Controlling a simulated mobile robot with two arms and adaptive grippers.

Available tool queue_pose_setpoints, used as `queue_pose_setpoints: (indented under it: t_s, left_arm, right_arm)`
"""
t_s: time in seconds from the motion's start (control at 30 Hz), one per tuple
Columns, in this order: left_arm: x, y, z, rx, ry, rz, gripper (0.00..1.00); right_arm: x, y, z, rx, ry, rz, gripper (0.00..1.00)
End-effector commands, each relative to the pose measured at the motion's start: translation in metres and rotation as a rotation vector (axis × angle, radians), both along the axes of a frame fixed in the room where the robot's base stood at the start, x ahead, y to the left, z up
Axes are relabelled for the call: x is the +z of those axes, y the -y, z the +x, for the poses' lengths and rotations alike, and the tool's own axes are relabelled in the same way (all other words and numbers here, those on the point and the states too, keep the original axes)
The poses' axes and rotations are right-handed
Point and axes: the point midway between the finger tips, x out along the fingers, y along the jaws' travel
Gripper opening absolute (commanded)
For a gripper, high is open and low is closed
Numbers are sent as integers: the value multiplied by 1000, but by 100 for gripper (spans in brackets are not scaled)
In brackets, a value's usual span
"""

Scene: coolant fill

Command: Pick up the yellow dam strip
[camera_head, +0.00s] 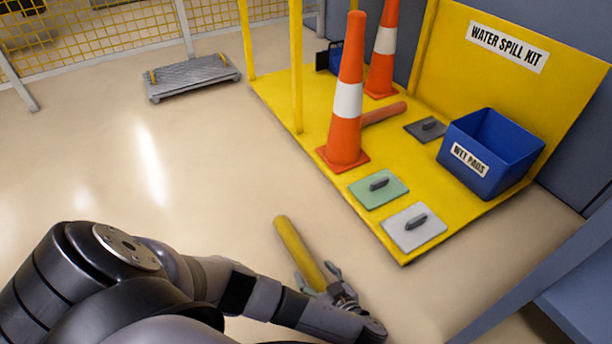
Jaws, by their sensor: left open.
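The yellow dam strip (298,250) is a straight, round-ended bar just in front of the yellow platform. Its far end points up and to the left, and its near end is hidden by my left gripper. My left gripper (318,277) is open over the near end of the strip, with one finger on each side of it. I cannot tell whether the fingers touch it. My right gripper is not in view.
The yellow spill kit platform (405,250) holds two orange cones (347,120) (384,55), an orange-red roll (383,113), several flat handled plates (378,188) and a blue bin (492,150). The floor at left is clear.

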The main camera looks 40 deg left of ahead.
Motion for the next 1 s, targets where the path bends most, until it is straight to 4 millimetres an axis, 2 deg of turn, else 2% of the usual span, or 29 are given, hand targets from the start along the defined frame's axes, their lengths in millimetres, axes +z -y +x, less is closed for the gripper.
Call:
queue_pose_setpoints:
  t_s: [0.07,0.17,1.0]
  left_arm:
    - [0,0,0,0,0,0,65]
    - [0,0,0,0,0,0,60]
    - [0,-1,1,0,1,0,4]
  right_arm:
    - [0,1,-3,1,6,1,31]
    - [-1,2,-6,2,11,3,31]
    - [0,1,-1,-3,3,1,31]
